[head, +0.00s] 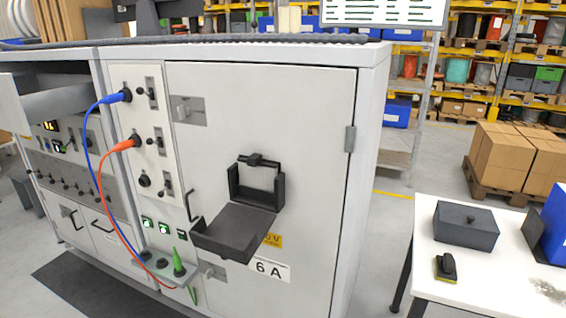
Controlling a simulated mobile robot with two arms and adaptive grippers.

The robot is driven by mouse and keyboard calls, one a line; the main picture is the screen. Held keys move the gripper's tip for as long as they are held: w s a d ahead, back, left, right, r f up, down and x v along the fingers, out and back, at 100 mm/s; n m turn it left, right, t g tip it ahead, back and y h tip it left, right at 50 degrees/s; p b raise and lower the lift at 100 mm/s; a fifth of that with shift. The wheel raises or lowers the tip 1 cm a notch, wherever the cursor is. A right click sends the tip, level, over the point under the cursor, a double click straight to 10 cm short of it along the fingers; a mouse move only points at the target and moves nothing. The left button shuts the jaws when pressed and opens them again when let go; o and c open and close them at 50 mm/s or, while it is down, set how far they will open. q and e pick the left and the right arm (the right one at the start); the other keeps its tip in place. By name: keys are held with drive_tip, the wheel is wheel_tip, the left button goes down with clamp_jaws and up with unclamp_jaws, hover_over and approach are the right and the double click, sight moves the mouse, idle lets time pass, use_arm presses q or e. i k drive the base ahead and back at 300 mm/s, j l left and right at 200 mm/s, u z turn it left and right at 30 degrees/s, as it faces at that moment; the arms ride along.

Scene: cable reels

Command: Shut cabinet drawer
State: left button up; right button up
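The grey cabinet (320,110) fills the left and middle of the head view. At its upper left, what looks like a drawer (68,101) stands pulled out, with its pale front panel (11,105) cut by the left picture edge. A dark opening (62,67) shows above its side. On the large right door, a black bracket with a flat tray-like part (236,229) juts outward; the door itself looks shut. Neither of my grippers is in view.
A blue cable (87,150) and a red cable (103,190) hang in front of the cabinet's middle panel. A white table (480,275) with a black box (465,225) stands at right. Cartons on a pallet (510,155) and shelving are behind. Floor between cabinet and table is clear.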

sight(27, 101)
drive_tip(key=u, duration=1.7)
drive_tip(key=i+j+u, duration=0.1)
drive_tip(key=i+j, duration=0.15)
drive_tip(key=i, duration=0.3)
drive_tip(key=i+j+u, duration=0.1)
drive_tip(key=i, duration=0.5)
drive_tip(key=i+j+u, duration=0.1)
drive_tip(key=i+j, duration=0.15)
drive_tip(key=i, duration=0.3)
